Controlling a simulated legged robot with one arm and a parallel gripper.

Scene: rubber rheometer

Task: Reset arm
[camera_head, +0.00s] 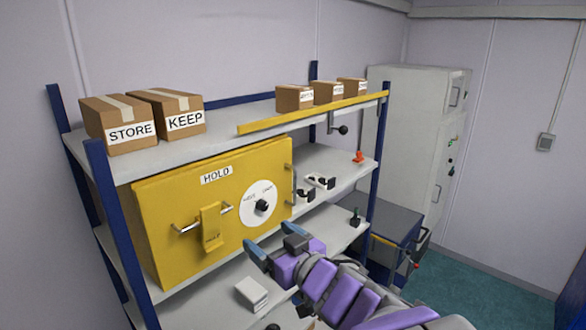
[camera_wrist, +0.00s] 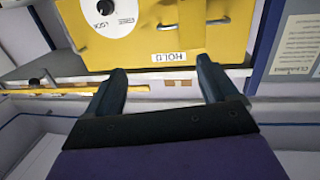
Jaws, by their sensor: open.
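My gripper (camera_head: 257,242) is on the end of my purple and grey arm, in front of the lower right part of the yellow cabinet (camera_head: 158,217). In the wrist view my gripper (camera_wrist: 160,66) has its two blue-grey fingers spread apart with nothing between them. The yellow cabinet (camera_wrist: 217,38) is beyond the fingertips there, with its HOLD label (camera_wrist: 169,57) upside down. I cannot tell the exact gap between fingers and cabinet. The cabinet has a white dial (camera_head: 262,204) with a black knob and a handle with a yellow tag (camera_head: 211,228).
A blue-posted shelf rack holds boxes marked STORE (camera_head: 118,124) and KEEP (camera_head: 168,113), and three small boxes behind a yellow rail (camera_head: 315,112). A white block (camera_head: 252,292) lies on the lower shelf. A tall pale cabinet (camera_head: 404,140) stands right; green floor (camera_head: 488,292) is open there.

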